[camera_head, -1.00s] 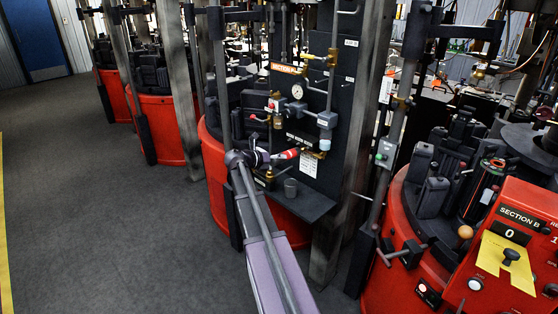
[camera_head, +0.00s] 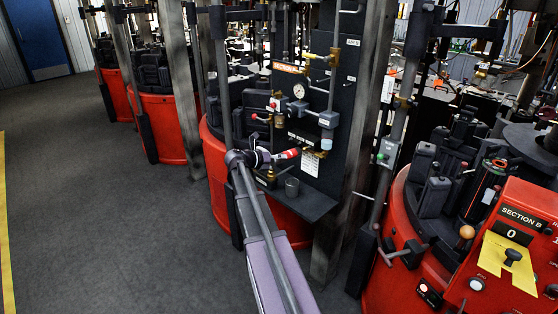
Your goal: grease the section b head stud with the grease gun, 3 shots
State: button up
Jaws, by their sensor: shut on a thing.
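My gripper (camera_head: 268,157) is at the end of my lilac arm, low in front of the dark SECTION A panel (camera_head: 337,107). It is shut on a small red-and-white piece (camera_head: 287,154) that points right toward the panel. The fingers are small and dark here, and I cannot tell whether this piece is the grease gun. The red SECTION B control box (camera_head: 519,245) is at the lower right, its display reading 0. Behind it stands a dark cylinder with a red-orange top (camera_head: 492,172). I cannot make out the section B head stud.
A dark shelf (camera_head: 306,203) with a grey cup (camera_head: 292,187) juts out below the panel. Grey posts (camera_head: 170,80) and red round mould bases (camera_head: 165,128) line the back. A post with a green-button box (camera_head: 387,153) stands before section B. The floor at left is clear.

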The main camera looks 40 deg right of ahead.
jog(key=shift+d, duration=0.4)
jog(key=shift+a, duration=0.7)
dwell(2.1)
jog(key=a, duration=0.6)
jog(key=shift+s+a, duration=0.3)
jog(key=shift+a, duration=0.05)
dwell(0.3)
jog(key=shift+r, duration=0.1)
dwell(0.6)
